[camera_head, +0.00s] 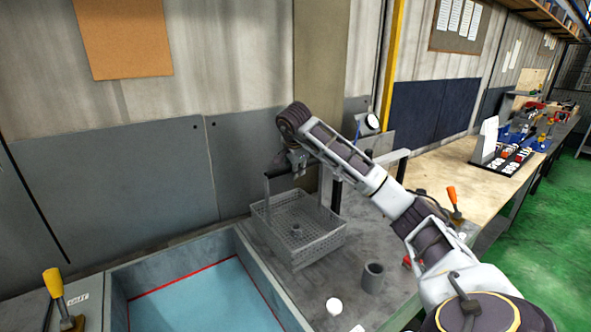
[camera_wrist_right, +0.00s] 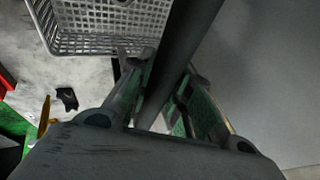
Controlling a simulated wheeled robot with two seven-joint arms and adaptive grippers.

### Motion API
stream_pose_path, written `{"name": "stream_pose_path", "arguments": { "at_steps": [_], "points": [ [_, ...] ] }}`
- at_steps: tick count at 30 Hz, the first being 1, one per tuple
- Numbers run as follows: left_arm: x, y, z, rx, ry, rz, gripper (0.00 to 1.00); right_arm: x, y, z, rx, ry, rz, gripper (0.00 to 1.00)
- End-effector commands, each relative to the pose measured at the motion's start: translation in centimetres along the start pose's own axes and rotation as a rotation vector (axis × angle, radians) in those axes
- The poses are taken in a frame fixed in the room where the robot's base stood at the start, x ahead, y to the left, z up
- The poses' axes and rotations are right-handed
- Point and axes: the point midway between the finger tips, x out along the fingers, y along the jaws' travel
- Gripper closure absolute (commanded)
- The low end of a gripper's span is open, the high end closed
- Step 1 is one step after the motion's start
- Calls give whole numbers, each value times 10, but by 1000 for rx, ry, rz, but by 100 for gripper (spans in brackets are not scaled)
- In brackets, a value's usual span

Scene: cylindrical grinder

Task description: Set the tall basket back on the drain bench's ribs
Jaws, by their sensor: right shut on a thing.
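The tall basket (camera_head: 318,250) is a light grey mesh box with a tall dark handle frame. In the head view it is over the grey drain bench (camera_head: 378,238), just right of the tank; I cannot tell whether its base touches the bench. A small grey ring-like part (camera_head: 296,230) shows inside it. My right gripper (camera_head: 296,165) is shut on the handle's top bar. In the right wrist view the dark bar (camera_wrist_right: 188,50) runs between the fingers (camera_wrist_right: 160,105), with the basket mesh (camera_wrist_right: 105,25) beyond. The bench's ribs are not distinguishable. My left gripper is out of view.
A tank of blue liquid (camera_head: 205,300) with a raised grey rim is left of the basket. A grey cup (camera_head: 373,277) and a white round item (camera_head: 334,306) stand on the bench in front. A yellow-handled clamp (camera_head: 60,295) is at the lower left. Wall panels (camera_head: 245,165) rise close behind.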

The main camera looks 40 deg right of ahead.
Motion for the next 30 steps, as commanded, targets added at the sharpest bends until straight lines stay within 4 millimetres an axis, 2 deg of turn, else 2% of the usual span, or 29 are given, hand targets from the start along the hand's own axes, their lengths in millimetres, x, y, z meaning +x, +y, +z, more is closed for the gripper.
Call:
{"name": "stream_pose_path", "arguments": {
  "at_steps": [25, 26, 30],
  "points": [
    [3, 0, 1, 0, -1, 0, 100, 6, 2, 1, 2, 1, -5, 100],
    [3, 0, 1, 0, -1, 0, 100, 6, 2, 1, 2, 1, -5, 77],
    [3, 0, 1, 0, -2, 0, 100, 6, 3, 2, 1, 1, -4, 59]
  ]
}}
